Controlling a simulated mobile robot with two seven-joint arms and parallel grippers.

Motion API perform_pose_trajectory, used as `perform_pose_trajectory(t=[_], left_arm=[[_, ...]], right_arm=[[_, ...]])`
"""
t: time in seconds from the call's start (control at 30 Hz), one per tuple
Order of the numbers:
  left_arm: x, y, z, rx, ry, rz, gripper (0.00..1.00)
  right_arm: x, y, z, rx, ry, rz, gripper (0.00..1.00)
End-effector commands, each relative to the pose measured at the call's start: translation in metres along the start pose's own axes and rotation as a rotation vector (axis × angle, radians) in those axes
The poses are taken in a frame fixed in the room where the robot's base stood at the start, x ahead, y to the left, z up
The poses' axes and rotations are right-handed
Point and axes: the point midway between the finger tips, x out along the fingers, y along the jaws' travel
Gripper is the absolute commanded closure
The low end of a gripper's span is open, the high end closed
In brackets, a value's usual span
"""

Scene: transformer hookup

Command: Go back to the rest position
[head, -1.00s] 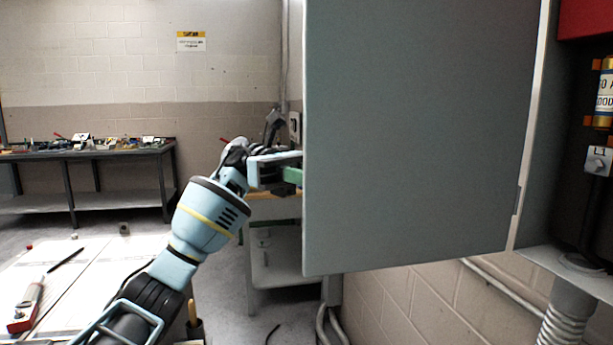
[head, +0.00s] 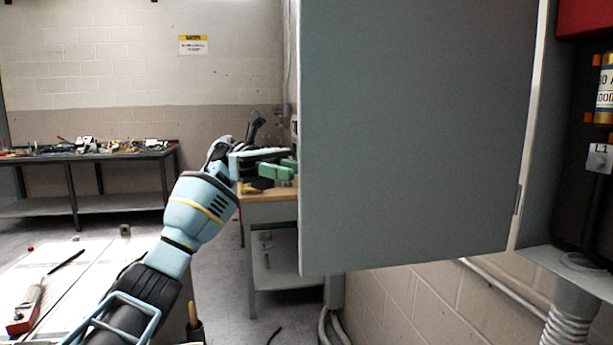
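My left arm reaches up from the bottom left in the head view. Its gripper (head: 283,167) is beside the left edge of a large grey cabinet door (head: 420,140). Green finger pads show just left of the door edge, and I cannot tell from this angle whether they are apart or closed. No held object is visible. My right gripper is not in view.
The open door fills the centre and right. The cabinet interior shows a fuse (head: 605,90) and a terminal marked L1 (head: 599,158). A wooden-topped bench (head: 268,212) stands behind my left gripper. A cluttered workbench (head: 85,157) is at far left. A white tabletop (head: 75,270) is lower left.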

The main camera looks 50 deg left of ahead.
Motion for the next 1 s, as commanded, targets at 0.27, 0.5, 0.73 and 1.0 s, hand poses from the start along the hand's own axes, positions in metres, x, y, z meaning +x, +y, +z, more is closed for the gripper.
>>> perform_pose_trajectory(t=[0.27,0.5,0.73,1.0], left_arm=[[-0.015,0.0,0.0,-0.001,0.0,-0.001,0.69],[-0.015,0.0,0.0,-0.001,0.0,-0.001,0.69],[-0.015,0.0,0.0,-0.001,0.0,0.0,0.69],[0.001,0.015,-0.014,-0.076,-0.051,-0.005,0.69]], right_arm=[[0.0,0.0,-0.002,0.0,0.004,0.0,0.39],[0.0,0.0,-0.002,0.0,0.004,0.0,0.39],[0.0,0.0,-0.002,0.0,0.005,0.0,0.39],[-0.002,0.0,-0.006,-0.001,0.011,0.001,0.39]])
